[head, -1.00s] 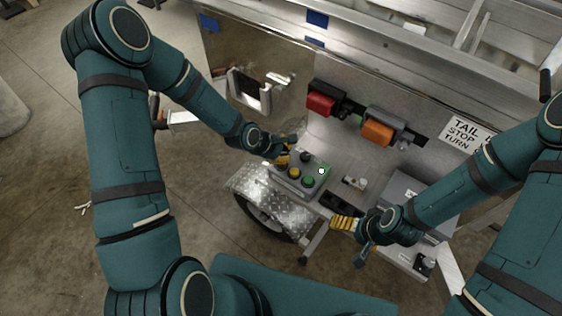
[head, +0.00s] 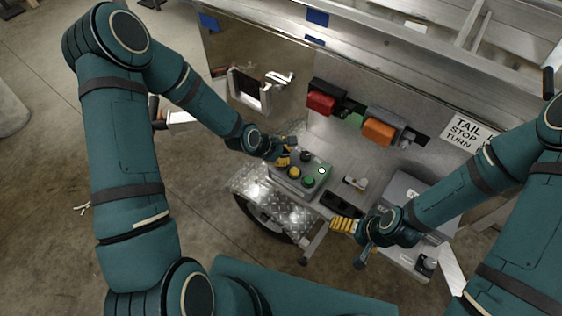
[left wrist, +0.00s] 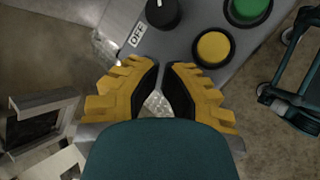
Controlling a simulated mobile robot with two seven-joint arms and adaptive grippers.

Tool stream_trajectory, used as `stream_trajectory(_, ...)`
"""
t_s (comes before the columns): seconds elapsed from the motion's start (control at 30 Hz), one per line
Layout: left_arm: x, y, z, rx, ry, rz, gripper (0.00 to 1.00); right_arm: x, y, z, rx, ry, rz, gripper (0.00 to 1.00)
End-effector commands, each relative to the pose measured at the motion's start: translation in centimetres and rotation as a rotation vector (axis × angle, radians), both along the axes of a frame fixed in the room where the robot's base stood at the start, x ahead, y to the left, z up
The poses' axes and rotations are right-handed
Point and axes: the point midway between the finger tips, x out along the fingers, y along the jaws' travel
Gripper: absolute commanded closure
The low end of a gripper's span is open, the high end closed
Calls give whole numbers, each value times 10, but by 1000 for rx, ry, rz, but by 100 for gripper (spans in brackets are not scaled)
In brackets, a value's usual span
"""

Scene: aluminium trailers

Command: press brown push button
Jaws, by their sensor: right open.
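The grey control box (head: 318,179) sits on the trailer's flat plate. It carries a yellow button (head: 294,172), a green button (head: 309,181), a white button (head: 321,171) and a black knob (head: 306,157). In the left wrist view the yellow button (left wrist: 212,48), green button (left wrist: 247,10) and black knob (left wrist: 163,12) with an OFF label show. I cannot make out a brown button. My left gripper (left wrist: 162,64) is at the box's left end, its yellow fingertips close together with a narrow gap and nothing between them. My right gripper (head: 333,224) is open, right of the box.
A red light (head: 321,103) and an orange light (head: 378,132) are on the upright panel behind. A dark tray (head: 341,203) and a small metal part (head: 356,183) lie right of the box. A diamond-plate fender (head: 262,185) is below left.

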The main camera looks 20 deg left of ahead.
Motion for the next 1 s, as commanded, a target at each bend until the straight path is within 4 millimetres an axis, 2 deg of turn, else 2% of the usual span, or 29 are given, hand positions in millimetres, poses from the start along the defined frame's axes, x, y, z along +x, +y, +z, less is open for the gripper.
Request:
stream_trajectory(0.37, 0, 0, -2, 0, 0, 0, 100, 0, 0, -1, 0, 0, 0, 0)
stream_trajectory(0.7, 0, 1, 12, 0, 1, 1, 100, 0, 0, 9, 0, 0, 0, 0)
stream_trajectory(1.0, 0, 0, 12, 0, 0, 0, 100, 0, 0, 9, 0, 0, 0, 0)
